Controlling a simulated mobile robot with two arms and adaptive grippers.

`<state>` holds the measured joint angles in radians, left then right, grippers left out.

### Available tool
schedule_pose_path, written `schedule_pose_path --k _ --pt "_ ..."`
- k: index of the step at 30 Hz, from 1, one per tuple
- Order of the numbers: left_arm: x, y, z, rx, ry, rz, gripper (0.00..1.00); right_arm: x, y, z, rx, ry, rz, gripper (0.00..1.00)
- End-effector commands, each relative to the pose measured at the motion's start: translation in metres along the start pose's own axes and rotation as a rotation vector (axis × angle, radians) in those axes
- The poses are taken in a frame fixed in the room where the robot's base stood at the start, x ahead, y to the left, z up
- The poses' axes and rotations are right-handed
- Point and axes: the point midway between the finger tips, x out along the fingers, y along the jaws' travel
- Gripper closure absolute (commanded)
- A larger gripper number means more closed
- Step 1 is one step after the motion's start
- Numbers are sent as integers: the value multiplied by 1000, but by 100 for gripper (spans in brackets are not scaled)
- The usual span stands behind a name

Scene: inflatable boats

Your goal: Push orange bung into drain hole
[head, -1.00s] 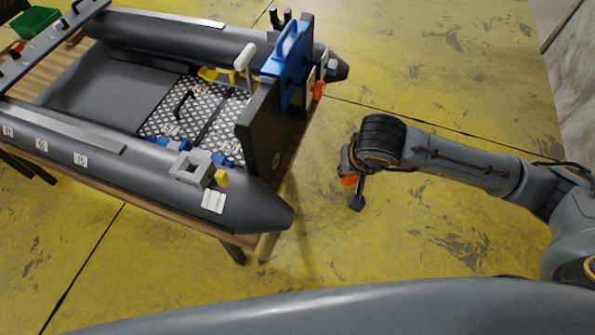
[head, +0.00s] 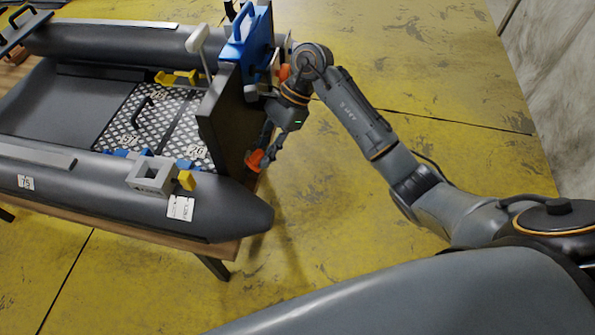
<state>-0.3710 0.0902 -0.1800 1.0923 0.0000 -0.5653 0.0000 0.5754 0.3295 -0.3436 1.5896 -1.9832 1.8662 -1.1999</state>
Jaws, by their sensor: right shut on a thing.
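The orange bung (head: 254,160) is in my right gripper (head: 265,155), whose fingers are shut on it. The gripper points down at the outer face of the boat's dark transom (head: 222,125), near its lower part. The bung is right by this face; I cannot tell whether it touches it or has entered the hole. The drain hole is not clearly visible, hidden around the bung and fingers. The grey inflatable boat (head: 110,190) lies on a wooden table. My left gripper is not in view.
A blue bracket (head: 243,45) is clamped on the transom top, with another orange part (head: 284,73) beside it, close to my right wrist. A grey block (head: 150,178) and yellow piece (head: 186,180) sit on the near tube. The yellow floor (head: 350,240) is open to the right.

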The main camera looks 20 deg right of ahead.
Motion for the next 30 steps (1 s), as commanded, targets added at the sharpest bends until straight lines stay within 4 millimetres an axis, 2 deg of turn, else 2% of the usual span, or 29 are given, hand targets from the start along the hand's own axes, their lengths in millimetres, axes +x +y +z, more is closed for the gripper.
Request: schedule_pose_path --k 1,6,12,15,20,30 --pt "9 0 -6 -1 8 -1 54 13 2 -15 94 -80 -61 100" --pt "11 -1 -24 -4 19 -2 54 24 2 -51 337 -310 -315 100" --pt "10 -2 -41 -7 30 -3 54 36 12 -96 483 -466 -552 100" --pt "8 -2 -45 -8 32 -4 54 39 18 -112 515 -502 -623 100" --pt "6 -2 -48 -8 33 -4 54 40 20 -120 530 -522 -668 100" --pt "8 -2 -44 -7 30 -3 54 48 5 -108 527 -523 -667 100"
